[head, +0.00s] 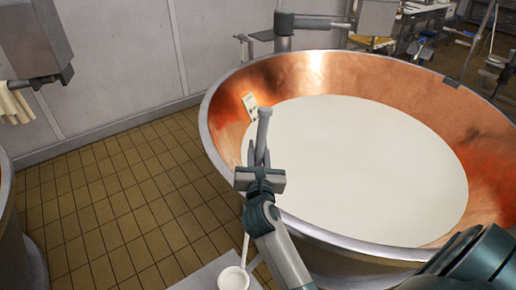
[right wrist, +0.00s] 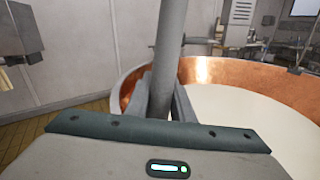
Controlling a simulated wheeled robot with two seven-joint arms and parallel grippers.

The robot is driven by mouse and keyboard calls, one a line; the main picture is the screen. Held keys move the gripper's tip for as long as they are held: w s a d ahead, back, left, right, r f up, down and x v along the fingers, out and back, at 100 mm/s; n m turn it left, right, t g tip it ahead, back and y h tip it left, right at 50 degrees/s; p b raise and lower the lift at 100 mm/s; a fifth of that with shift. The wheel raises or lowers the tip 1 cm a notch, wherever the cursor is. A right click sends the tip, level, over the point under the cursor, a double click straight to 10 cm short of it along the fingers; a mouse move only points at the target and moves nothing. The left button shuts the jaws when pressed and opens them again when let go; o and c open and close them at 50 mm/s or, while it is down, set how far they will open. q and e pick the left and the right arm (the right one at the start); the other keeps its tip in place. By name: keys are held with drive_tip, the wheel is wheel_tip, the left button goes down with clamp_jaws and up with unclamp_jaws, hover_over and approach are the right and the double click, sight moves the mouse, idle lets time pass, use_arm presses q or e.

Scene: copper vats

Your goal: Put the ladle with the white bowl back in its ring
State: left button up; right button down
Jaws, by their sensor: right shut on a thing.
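My right gripper (head: 260,160) is shut on the grey handle (head: 264,124) of the ladle, at the left part of the vat in the head view. The handle stands nearly upright and sticks up above the fingers; in the right wrist view it rises between them (right wrist: 163,95). The ladle's white bowl (head: 233,279) shows below the gripper, near the bottom edge of the head view, with a thin pale stem leading up toward the gripper. The wrist hides part of the stem. I cannot make out the ring in either view. My left gripper is not in view.
A large copper vat (head: 405,82) full of white liquid (head: 365,165) fills the right side. A grey flat surface (head: 195,279) lies beside the bowl. The tiled floor (head: 125,205) to the left is clear.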

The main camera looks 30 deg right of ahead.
idle(0.6)
drive_tip(key=c, duration=1.5)
unclamp_jaws()
drive_tip(key=shift+o, duration=0.2)
drive_tip(key=shift+s, duration=0.1)
drive_tip(key=shift+s+a+f, duration=0.1)
drive_tip(key=shift+s+a, duration=0.15)
drive_tip(key=shift+s, duration=0.1)
drive_tip(key=b+v, duration=0.5)
drive_tip(key=v, duration=1.1)
drive_tip(key=shift+s, duration=0.2)
